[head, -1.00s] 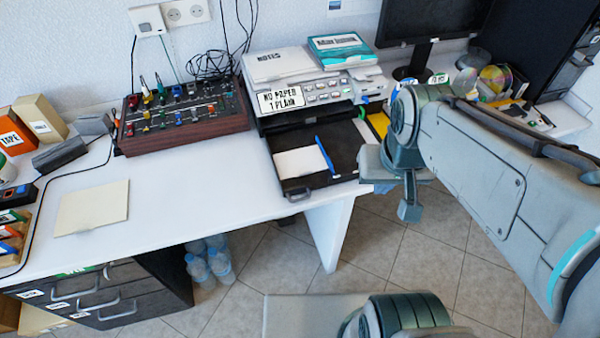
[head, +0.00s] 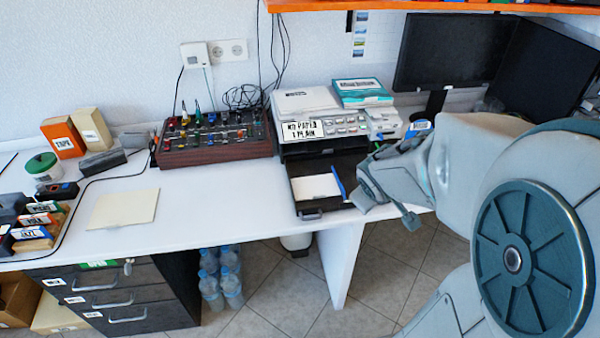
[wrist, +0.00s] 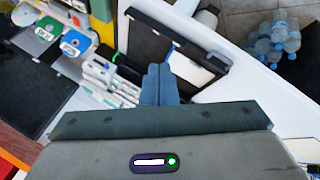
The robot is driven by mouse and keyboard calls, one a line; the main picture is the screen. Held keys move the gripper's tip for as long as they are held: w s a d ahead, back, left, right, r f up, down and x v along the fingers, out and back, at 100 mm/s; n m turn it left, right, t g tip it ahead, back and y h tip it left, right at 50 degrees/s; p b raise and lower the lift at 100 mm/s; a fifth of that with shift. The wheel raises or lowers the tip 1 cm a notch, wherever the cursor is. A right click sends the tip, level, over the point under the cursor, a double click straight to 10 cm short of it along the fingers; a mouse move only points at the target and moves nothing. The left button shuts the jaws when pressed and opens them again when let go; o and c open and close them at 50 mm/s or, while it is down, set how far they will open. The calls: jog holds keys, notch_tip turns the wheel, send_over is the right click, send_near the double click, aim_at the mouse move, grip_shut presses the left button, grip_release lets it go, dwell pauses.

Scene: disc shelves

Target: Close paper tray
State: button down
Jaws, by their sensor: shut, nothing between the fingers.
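The black paper tray (head: 309,166) is pulled out of the front of the printer (head: 322,127). It holds white paper (head: 316,187) beside a blue guide, and its front handle (head: 309,215) faces the desk's front edge. My gripper (head: 410,222) is to the right of the tray's front end, apart from the handle in the head view. In the wrist view, my gripper (wrist: 160,84) has its fingers together and empty. The tray (wrist: 146,40) lies beyond the fingertips there, and they hide part of it. I cannot tell whether they touch it.
A notebook and a teal box (head: 361,92) lie on the printer. A mixer-like panel (head: 215,138) stands to its left. A sheet (head: 123,208) lies on clear white desk (head: 215,200). Bottles (head: 220,280) stand on the floor below. A monitor (head: 450,50) stands at the back right.

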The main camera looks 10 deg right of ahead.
jog(key=a+f+n+y, duration=0.5)
jog(key=f+n+y, duration=0.3)
jog(key=f+n, duration=0.4)
jog(key=shift+m, duration=0.3)
jog(key=shift+w+a+f+b, duration=0.6)
jog(key=shift+w+a+f, duration=0.15)
jog(key=shift+w+f, duration=0.7)
jog(key=shift+w+a+f+b, duration=0.7)
jog(key=shift+w+f, duration=0.4)
jog(key=shift+w, duration=0.5)
jog(key=shift+w+a+f+b, duration=0.5)
jog(key=shift+w+a+f, duration=0.3)
jog(key=shift+w+f, duration=0.65)
jog(key=shift+w+r, duration=0.2)
